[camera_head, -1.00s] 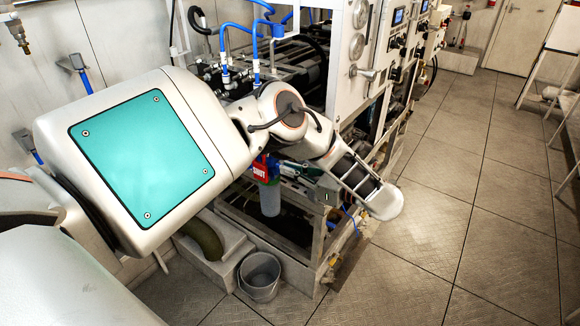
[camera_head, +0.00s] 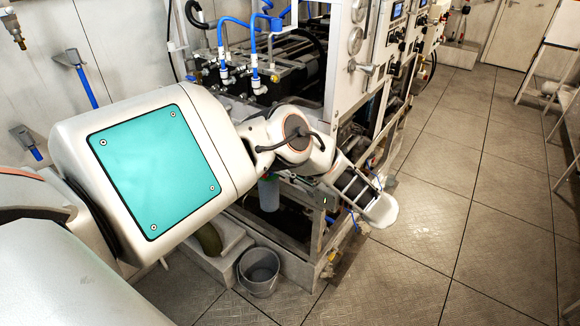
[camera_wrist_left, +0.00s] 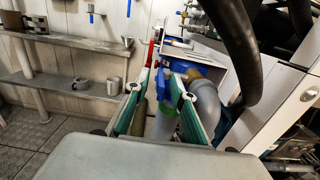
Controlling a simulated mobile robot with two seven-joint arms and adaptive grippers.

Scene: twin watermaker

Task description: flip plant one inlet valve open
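My left gripper's arm comes in from the left in the head view and reaches in front of the plant frame (camera_head: 318,235). The wrist end of the arm covers the area behind it. In the left wrist view my left gripper (camera_wrist_left: 163,92) has its two green-lined fingers apart. A blue upright part (camera_wrist_left: 176,90), perhaps the inlet valve's handle, shows between them, above a pale cylinder (camera_wrist_left: 164,125). I cannot tell whether a finger touches it. A red upright part (camera_wrist_left: 150,52) stands just beyond. The inlet valve cannot be surely identified. My right gripper is not in view.
A grey bucket (camera_head: 258,272) stands on the floor by the frame. Blue hoses (camera_head: 255,55) run above the machinery. In the left wrist view a thick black hose (camera_wrist_left: 238,50) and a grey elbow pipe (camera_wrist_left: 207,103) are close on the right. Open floor (camera_head: 470,200) lies to the right.

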